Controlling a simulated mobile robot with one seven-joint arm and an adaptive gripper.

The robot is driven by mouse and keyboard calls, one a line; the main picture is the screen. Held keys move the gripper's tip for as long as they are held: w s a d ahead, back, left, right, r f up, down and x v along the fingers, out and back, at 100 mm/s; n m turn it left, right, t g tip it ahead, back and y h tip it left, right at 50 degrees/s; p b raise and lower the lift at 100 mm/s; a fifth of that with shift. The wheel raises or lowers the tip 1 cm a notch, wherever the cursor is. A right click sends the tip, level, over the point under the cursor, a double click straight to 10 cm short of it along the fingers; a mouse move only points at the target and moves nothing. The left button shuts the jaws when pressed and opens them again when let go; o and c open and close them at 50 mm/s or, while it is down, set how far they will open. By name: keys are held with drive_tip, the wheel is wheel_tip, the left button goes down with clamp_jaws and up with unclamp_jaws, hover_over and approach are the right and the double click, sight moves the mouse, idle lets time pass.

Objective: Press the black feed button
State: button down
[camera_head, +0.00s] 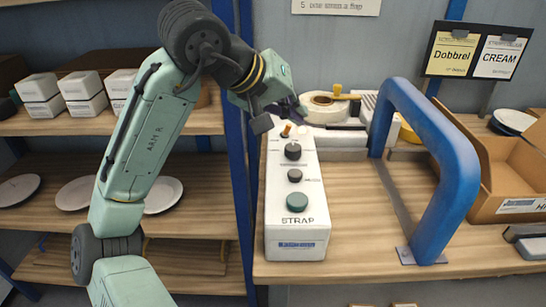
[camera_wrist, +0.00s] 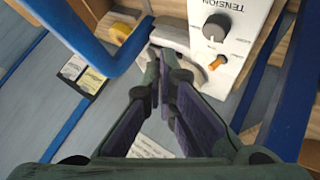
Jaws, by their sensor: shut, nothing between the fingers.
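The white control box (camera_head: 297,235) stands on the wooden table, marked STRAP near its front. The small black button (camera_head: 295,175) sits on its top between a green button (camera_head: 297,202) and a larger black knob (camera_head: 293,151); its small label is hard to read. In the wrist view, the box's TENSION knob (camera_wrist: 215,27) and orange switch (camera_wrist: 217,62) show at the upper right; the small black button is outside that view. My gripper (camera_head: 289,108) is shut and empty, above the box's far end, behind the small button and apart from it.
A blue arch (camera_head: 452,155) stands right of the box. A cardboard box (camera_head: 500,165) stands at the right. A blue shelf post (camera_head: 240,150) is close on the left. The space above the button is clear.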

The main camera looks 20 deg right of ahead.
sight(291, 171)
drive_tip(key=shift+s+a+f+y, duration=0.15)
drive_tip(key=shift+f+y, duration=0.15)
drive_tip(key=shift+f, duration=0.05)
drive_tip(key=shift+f, duration=0.15)
drive_tip(key=shift+f+b, duration=2.5)
drive_tip(key=shift+f, duration=1.75)
drive_tip(key=shift+f, duration=0.1)
drive_tip(key=shift+f, duration=0.35)
